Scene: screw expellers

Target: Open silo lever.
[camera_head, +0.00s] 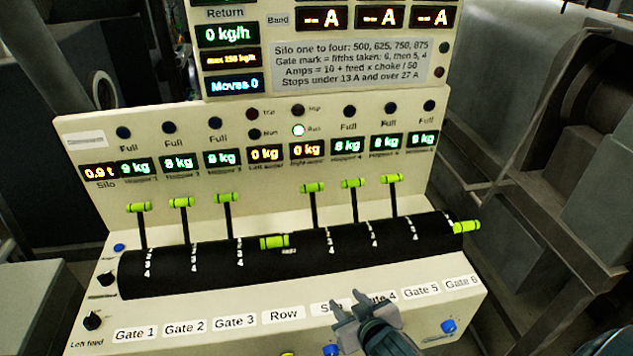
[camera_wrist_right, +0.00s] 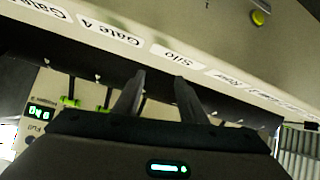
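The silo lever (camera_head: 313,188) is the fifth from the left in the row on the panel. It stands up from the black drum, with a lime-green crossbar on a dark stem. The "Silo" label is partly covered by my right gripper (camera_head: 357,308) in the head view and shows fully in the right wrist view (camera_wrist_right: 178,53). My right gripper is open and empty, its fingers apart, in front of the label strip near Silo and Gate 4, below and apart from the lever. The wrist view also shows the gripper (camera_wrist_right: 157,85). My left gripper is not in view.
Gate levers 1 (camera_head: 139,207), 2 (camera_head: 180,203) and 3 (camera_head: 228,198) stand left; gate levers 4 (camera_head: 354,183) and 5 (camera_head: 392,178) stand close right. The Row lever (camera_head: 274,242) and Gate 6 lever (camera_head: 466,227) lie low. Blue knobs (camera_head: 448,326) are on the front face.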

